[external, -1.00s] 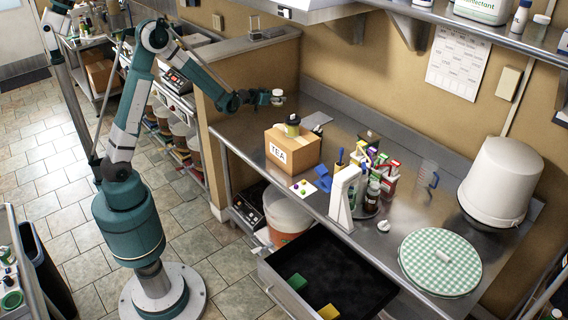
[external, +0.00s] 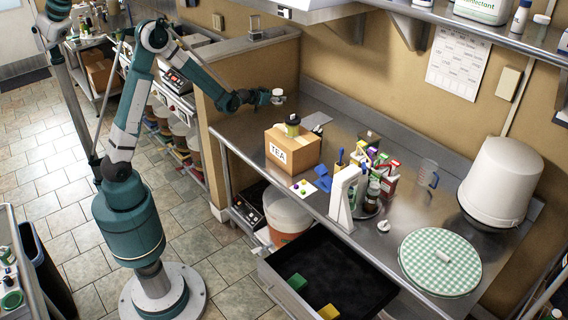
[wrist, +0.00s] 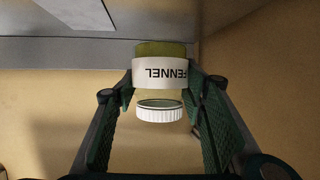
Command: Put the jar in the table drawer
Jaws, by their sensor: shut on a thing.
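A small jar with a white band reading FENNEL, upside down in the wrist view (wrist: 160,72), sits between the fingers of my gripper (wrist: 162,100). Its white ribbed lid (wrist: 159,115) faces the camera side. In the external view my gripper (external: 270,97) is shut on the jar (external: 278,96), held up above the back left of the steel table (external: 240,130). The table drawer (external: 330,272) is pulled open below the front edge. It has a black inside, with a green block (external: 297,282) and a yellow block (external: 329,312) at its front.
A cardboard TEA box (external: 292,150) with a dark container on top stands on the table below and right of my gripper. A white stand (external: 343,198), several small bottles and cartons, a checkered round lid (external: 440,262) and a white bucket (external: 497,180) stand farther right.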

